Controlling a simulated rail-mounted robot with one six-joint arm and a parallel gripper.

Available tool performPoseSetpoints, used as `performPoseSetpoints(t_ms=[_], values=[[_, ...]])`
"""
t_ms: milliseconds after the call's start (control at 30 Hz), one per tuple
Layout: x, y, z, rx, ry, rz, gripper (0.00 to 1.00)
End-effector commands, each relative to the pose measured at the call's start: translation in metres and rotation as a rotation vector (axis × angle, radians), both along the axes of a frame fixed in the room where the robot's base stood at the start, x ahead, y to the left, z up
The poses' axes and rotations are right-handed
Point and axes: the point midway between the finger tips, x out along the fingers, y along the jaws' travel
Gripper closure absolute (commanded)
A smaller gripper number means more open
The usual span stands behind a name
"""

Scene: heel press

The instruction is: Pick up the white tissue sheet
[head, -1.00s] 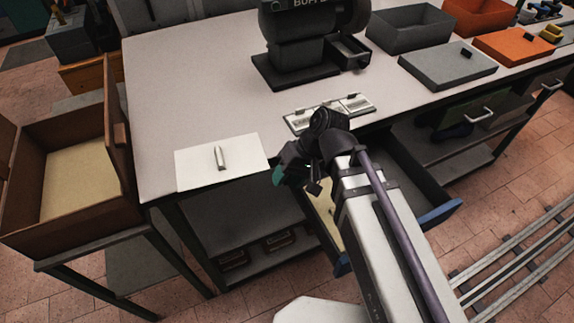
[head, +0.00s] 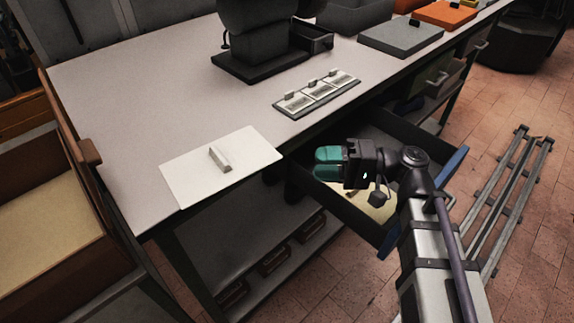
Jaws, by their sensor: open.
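The white tissue sheet (head: 187,177) lies flat on the bench top near its front left corner. My arm covers part of the drawer.
The open drawer (head: 440,168) has a blue front edge and something pale inside. A strip with three small framed pieces (head: 316,92) lies behind my gripper. A dark machine (head: 262,50) stands farther back. A brown box (head: 70,150) is at left. Bench around the sheet is clear.

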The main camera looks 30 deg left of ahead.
Motion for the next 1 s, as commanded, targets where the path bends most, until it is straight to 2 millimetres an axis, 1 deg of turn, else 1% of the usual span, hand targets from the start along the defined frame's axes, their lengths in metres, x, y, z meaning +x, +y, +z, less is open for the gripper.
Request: performPoseSetpoints(t_ms=[33, 300, 433, 567, 800, 1000], values=[[-0.006, 0.007, 0.0, 0.0, 0.0, 0.004, 0.58], [-0.032, 0.05, 0.0, -0.001, -0.001, 0.003, 0.58], [-0.04, 0.064, 0.0, -0.001, -0.001, 0.001, 0.58], [-0.044, 0.07, 0.0, -0.002, -0.001, 0.001, 0.58], [-0.044, 0.071, 0.0, -0.002, -0.001, 0.0, 0.58], [-0.044, 0.071, 0.0, -0.002, -0.001, 0.0, 0.68]])
